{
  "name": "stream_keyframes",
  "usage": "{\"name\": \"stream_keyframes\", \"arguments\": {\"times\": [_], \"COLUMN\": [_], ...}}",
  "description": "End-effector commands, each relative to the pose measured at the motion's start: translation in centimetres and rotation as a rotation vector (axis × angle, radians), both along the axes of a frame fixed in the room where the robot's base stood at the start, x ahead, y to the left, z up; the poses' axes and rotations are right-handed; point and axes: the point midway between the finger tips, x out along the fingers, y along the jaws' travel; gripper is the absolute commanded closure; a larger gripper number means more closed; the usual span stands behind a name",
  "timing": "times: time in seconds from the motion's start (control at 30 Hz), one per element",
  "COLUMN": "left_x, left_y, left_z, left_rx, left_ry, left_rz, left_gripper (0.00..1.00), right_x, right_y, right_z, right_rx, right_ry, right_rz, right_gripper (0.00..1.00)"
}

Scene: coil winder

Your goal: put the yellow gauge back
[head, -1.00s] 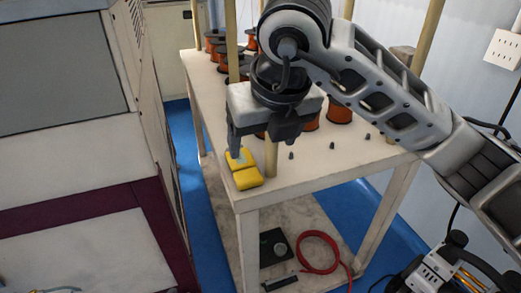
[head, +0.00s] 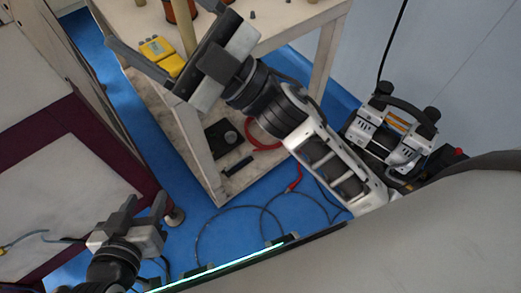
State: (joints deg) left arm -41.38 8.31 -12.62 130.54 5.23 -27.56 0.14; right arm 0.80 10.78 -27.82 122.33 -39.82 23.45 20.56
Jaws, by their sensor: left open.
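The yellow gauge (head: 157,47), with a grey patch on top, lies at the near left corner of the white table (head: 289,28). My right gripper (head: 156,21), its arm coming in from the right, is open and empty. Its spread fingers appear on either side of the gauge in the picture, but it seems nearer to me and apart from it. It covers part of the table corner. My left gripper (head: 146,201) is open and empty at the lower left, over the floor beside the cabinet, far from the gauge.
Copper spools (head: 180,10) and small pegs stand on the table. A black box (head: 222,138) and a red cable lie on its lower shelf. A white machine (head: 392,128) stands on the blue floor at right. The maroon-edged cabinet (head: 125,158) is at left.

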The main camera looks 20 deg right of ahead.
Motion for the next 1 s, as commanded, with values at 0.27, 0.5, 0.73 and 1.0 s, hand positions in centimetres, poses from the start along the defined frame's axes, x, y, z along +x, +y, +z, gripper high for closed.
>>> {"name": "stream_keyframes", "arguments": {"times": [0.27,0.5,0.73,1.0], "left_x": [0.0,0.0,0.0,0.1], "left_y": [0.0,0.0,0.0,0.1], "left_z": [0.0,0.0,-0.1,2.5], "left_rx": [0.000,-0.001,0.000,0.016], "left_ry": [0.000,0.000,0.002,0.028], "left_rz": [0.000,0.000,0.000,0.001], "left_gripper": [0.53,0.53,0.53,0.53], "right_x": [-0.4,-6.4,-6.9,-6.9], "right_y": [-11.0,-12.7,-12.7,-12.9], "right_z": [-21.8,-29.4,-29.8,-27.3], "right_rx": [0.124,0.080,0.075,0.057], "right_ry": [1.083,1.466,1.492,1.515], "right_rz": [-0.406,-0.446,-0.446,-0.463], "right_gripper": [0.26,0.26,0.26,0.26]}}
